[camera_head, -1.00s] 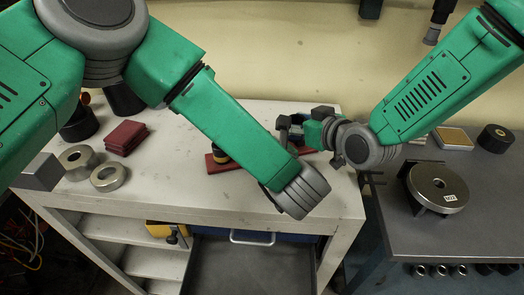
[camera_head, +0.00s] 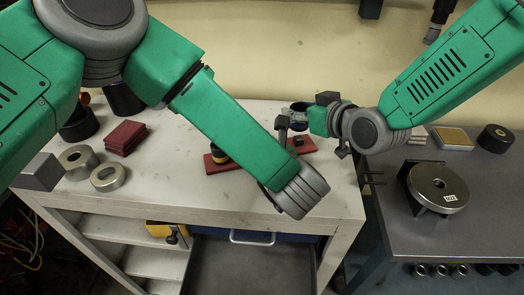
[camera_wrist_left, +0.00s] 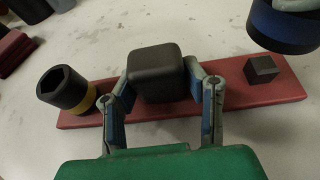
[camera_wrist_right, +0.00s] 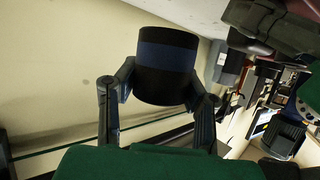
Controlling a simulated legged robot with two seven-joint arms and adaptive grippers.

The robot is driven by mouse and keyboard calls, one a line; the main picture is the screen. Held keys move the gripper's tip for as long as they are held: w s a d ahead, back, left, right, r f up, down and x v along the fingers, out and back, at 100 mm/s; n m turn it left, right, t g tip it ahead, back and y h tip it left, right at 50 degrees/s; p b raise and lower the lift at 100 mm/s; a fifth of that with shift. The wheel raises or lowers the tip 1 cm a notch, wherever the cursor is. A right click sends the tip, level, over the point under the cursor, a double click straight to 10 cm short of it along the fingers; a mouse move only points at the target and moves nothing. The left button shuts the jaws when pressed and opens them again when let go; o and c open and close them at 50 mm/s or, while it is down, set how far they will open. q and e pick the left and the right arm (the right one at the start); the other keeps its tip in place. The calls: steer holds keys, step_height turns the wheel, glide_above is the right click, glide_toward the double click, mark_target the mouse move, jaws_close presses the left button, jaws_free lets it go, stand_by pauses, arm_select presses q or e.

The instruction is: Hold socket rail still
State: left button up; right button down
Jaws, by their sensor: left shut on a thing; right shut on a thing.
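The socket rail (camera_head: 217,167) is a flat dark red bar lying on the white bench. It also shows in the left wrist view (camera_wrist_left: 235,110). My left gripper (camera_wrist_left: 160,80) is shut on the dark block (camera_wrist_left: 155,73) at the rail's middle; my arm hides this in the head view. A black socket with a yellow band (camera_wrist_left: 66,92) stands at the rail's left end. A bare dark square post (camera_wrist_left: 262,69) stands near the right end. My right gripper (camera_wrist_right: 160,82) is shut on a black socket with a blue band (camera_wrist_right: 166,58), held above the rail, clear of the post.
Dark red pads (camera_head: 126,137), metal rings (camera_head: 109,176) and a grey block (camera_head: 40,172) lie at the bench's left. A grey side table (camera_head: 480,220) at right bears a round metal disc (camera_head: 438,186). An open drawer (camera_head: 235,265) is below the bench's front.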

arm_select(q)
steer(key=o, duration=2.3)
steer(key=v, duration=0.7)
steer(key=shift+s+d+r, duration=0.1)
steer(key=shift+s+d, duration=0.1)
steer(key=shift+s, duration=0.1)
steer(key=shift+s, duration=0.15)
